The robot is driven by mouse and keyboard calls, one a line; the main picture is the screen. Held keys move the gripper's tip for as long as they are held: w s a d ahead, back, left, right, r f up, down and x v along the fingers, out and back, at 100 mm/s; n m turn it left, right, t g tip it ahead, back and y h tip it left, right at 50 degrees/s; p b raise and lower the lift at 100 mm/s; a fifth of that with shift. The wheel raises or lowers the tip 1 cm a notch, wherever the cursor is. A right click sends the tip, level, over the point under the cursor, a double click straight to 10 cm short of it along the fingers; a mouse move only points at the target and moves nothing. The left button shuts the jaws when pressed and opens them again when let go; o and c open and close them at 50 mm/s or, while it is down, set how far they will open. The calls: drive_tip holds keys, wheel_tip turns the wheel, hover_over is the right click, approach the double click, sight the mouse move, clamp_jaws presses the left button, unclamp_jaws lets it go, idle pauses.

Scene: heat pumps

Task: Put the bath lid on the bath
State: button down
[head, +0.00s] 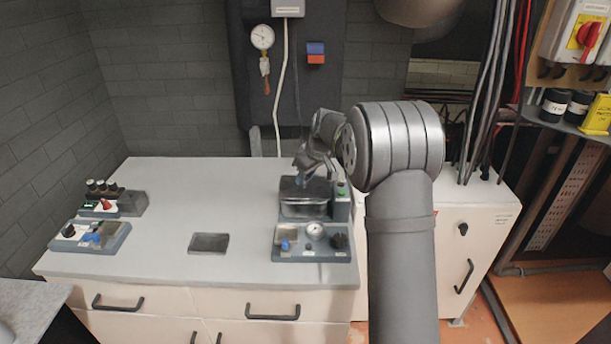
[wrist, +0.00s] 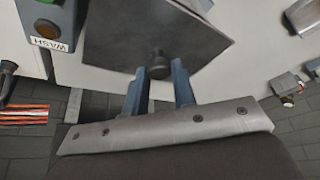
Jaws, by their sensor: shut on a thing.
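My gripper (head: 304,178) is at the back right of the bench in the head view, over the bath. It is shut on the round knob of the bath lid, a dark grey square plate (wrist: 125,28). In the wrist view the two blue-grey fingers (wrist: 158,78) stand on either side of the knob. The lid (head: 300,188) lies roughly level over the metal bath (head: 303,210). I cannot tell whether it touches the rim or hangs just above it. The bath's inside is hidden by the lid.
A panel with a gauge (head: 314,231) and knobs sits in front of the bath. A dark flat pad (head: 209,243) lies at the bench's front middle. Small devices (head: 95,235) stand at the left. A label reading WASH (wrist: 48,42) shows beside the lid. The bench's middle is clear.

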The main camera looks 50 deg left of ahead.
drive_tip(key=shift+f, duration=0.75)
drive_tip(key=c, duration=1.1)
unclamp_jaws()
drive_tip(key=v, duration=1.7)
drive_tip(key=shift+r, duration=0.25)
drive_tip(key=shift+f, duration=0.15)
drive_tip(key=x, duration=1.7)
drive_tip(key=shift+f, duration=0.15)
